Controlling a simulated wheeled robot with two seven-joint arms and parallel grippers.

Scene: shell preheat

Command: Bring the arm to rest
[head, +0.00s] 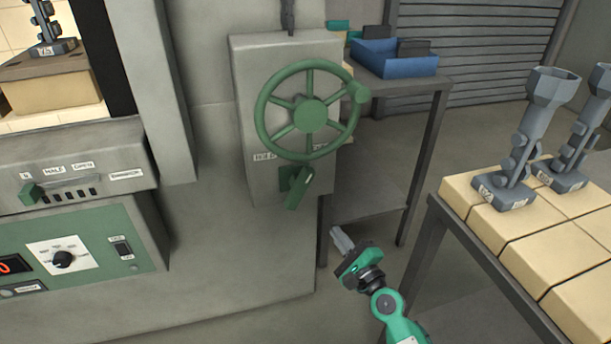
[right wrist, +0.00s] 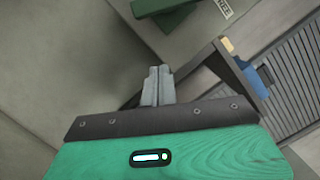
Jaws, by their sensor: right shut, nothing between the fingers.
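My right gripper (head: 341,240) is in the lower middle of the head view, on a green arm that comes up from the bottom edge. Its grey fingers are together with nothing between them, and they also show in the right wrist view (right wrist: 158,86). It hangs in free air, below and to the right of a green lever (head: 299,188) on the grey machine housing. It looks apart from the lever. A green handwheel (head: 310,115) is above the lever on the same housing. My left gripper is not in view.
At right, a table with pale blocks (head: 480,222) bears grey shell shapes (head: 508,172). A side table (head: 440,84) behind holds a blue bin (head: 394,62). At left is a furnace with a green control panel (head: 80,250) and another shell (head: 48,35) in its opening.

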